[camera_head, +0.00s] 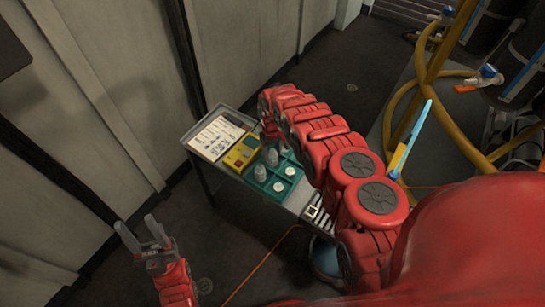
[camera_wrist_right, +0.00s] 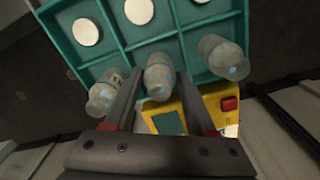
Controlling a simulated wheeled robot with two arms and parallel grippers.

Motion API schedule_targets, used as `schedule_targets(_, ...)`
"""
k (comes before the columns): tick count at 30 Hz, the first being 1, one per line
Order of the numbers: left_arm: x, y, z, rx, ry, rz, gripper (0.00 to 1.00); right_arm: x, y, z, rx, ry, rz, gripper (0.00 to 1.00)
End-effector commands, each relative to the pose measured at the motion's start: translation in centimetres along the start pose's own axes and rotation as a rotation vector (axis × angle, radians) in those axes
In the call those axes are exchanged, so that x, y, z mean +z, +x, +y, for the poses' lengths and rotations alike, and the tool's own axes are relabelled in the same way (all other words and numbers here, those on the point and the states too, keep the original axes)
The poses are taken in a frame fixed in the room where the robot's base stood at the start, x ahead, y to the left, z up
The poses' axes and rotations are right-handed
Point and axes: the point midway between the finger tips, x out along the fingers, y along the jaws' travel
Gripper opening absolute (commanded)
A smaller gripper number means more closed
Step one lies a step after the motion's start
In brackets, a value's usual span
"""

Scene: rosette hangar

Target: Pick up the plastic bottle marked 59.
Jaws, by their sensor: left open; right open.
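Three clear plastic bottles stand in the teal compartment tray. In the right wrist view they are a left bottle (camera_wrist_right: 105,92), a middle bottle (camera_wrist_right: 159,78) and a right bottle (camera_wrist_right: 222,58). The left one has small dark marks, but I cannot read a number on any of them. My right gripper (camera_wrist_right: 160,72) is open, with its fingers on either side of the middle bottle; I cannot tell whether they touch it. In the head view the arm hides most of that gripper. My left gripper (camera_head: 137,222) is open and empty, away from the table at lower left.
The teal tray (camera_wrist_right: 130,48) also holds several white discs. A yellow device (camera_head: 242,153) with a red button lies beside it, and a paper sheet (camera_head: 216,138) lies further left on the narrow grey table. Yellow pipes (camera_head: 430,80) stand at the right; a wall is at the left.

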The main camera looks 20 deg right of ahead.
Motion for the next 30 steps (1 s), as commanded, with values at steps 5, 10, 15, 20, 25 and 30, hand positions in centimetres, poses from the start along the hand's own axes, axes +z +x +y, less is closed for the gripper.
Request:
schedule_targets(5,0.1,-0.7,0.0,0.000,0.000,0.000,0.50,-0.1,1.7,0.0,-0.001,0.002,0.002,0.56)
schedule_targets(10,0.1,-0.8,0.0,0.000,0.000,0.000,0.50,0.0,2.3,0.0,-0.001,0.003,0.000,0.56)
schedule_targets(15,0.1,-0.8,0.0,0.000,0.000,0.000,0.50,0.0,2.2,0.0,-0.001,0.002,0.000,0.56)
schedule_targets(20,0.1,-0.8,0.0,0.000,0.000,0.000,0.50,0.0,2.2,0.0,-0.001,0.002,0.000,0.40)
schedule_targets(25,0.1,-0.8,0.0,0.000,0.000,0.000,0.50,0.0,2.2,0.0,-0.001,0.002,0.000,0.09)
schedule_targets(30,0.1,-0.8,0.0,0.000,0.000,0.000,0.50,0.0,2.2,0.0,-0.001,0.002,0.000,0.00)
